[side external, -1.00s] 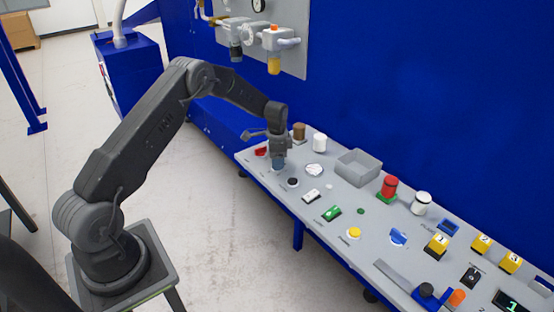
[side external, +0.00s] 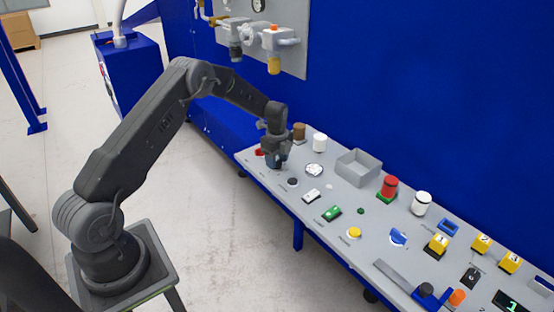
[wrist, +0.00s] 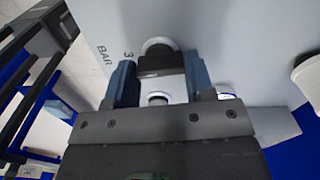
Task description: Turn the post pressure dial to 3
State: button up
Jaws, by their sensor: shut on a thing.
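The dial (wrist: 160,66) shows between my fingers in the wrist view, with a dark part and a pale body. The printed "3" (wrist: 128,54) and "BAR" (wrist: 105,55) lie on the panel to its left. My gripper (wrist: 160,88) is shut on the dial, one blue-grey finger on each side. In the side view my gripper (side external: 276,160) is low at the far left end of the console and hides the dial. I cannot tell which number the dial points to.
The grey console (side external: 390,218) stretches to the lower right. Close to my gripper are a red piece (side external: 259,152), a black knob (side external: 293,182), a white round dial (side external: 315,170) and a brown cylinder (side external: 299,131). A grey open box (side external: 345,172) stands further right.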

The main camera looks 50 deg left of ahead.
jog(key=shift+m, duration=0.7)
jog(key=o, duration=0.9)
jog(key=shift+r, duration=0.15)
notch_tip(320, 180, up, 14)
jog(key=shift+f, duration=0.2)
